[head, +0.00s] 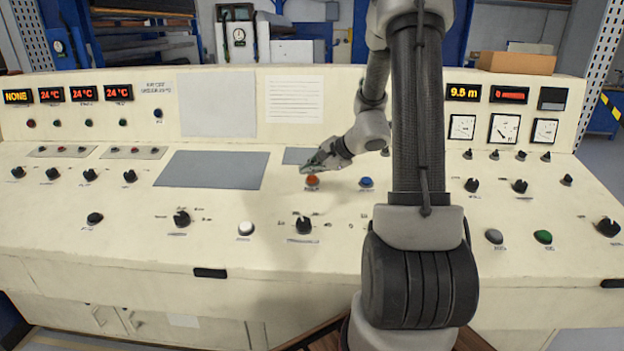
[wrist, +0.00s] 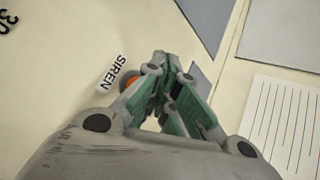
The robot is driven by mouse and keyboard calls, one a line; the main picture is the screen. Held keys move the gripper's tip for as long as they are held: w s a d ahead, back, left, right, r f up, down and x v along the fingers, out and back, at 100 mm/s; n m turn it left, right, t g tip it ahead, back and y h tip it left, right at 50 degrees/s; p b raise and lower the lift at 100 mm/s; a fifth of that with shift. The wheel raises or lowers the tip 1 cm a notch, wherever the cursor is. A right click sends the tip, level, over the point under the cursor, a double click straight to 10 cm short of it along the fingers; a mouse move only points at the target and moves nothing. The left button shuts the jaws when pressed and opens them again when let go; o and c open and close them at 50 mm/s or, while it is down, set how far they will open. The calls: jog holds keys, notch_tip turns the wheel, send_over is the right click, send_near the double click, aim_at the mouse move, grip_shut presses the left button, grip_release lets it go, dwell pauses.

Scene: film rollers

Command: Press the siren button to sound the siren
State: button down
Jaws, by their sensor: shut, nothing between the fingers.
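The siren button is an orange-red round button (head: 312,181) on the cream control panel (head: 120,235). In the wrist view the orange button (wrist: 128,80) shows beside a label reading SIREN (wrist: 119,71), partly hidden by my gripper. My gripper (head: 306,169) is shut and empty, with its fingertips just above and behind the button in the head view. In the wrist view my gripper (wrist: 162,62) has its fingers together, to the right of the button. I cannot tell whether the fingers touch the button.
A blue button (head: 366,182) is to the right of the siren button. A black knob (head: 304,225) and a white button (head: 245,228) are in front. A grey plate (head: 212,170) lies flat to the left. The upright back panel (head: 345,85) stands behind.

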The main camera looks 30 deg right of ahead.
dwell(0.6)
jog(key=shift+w+f, duration=0.1)
jog(key=shift+f, duration=0.3)
jog(key=shift+d+f, duration=0.1)
jog(key=shift+f, duration=0.35)
dwell(0.5)
jog(key=shift+r, duration=0.9)
jog(key=shift+r, duration=0.1)
jog(key=r, duration=0.3)
jog(key=s+a+r, duration=0.1)
jog(key=shift+s+r, duration=0.1)
jog(key=shift+r, duration=0.2)
dwell(0.8)
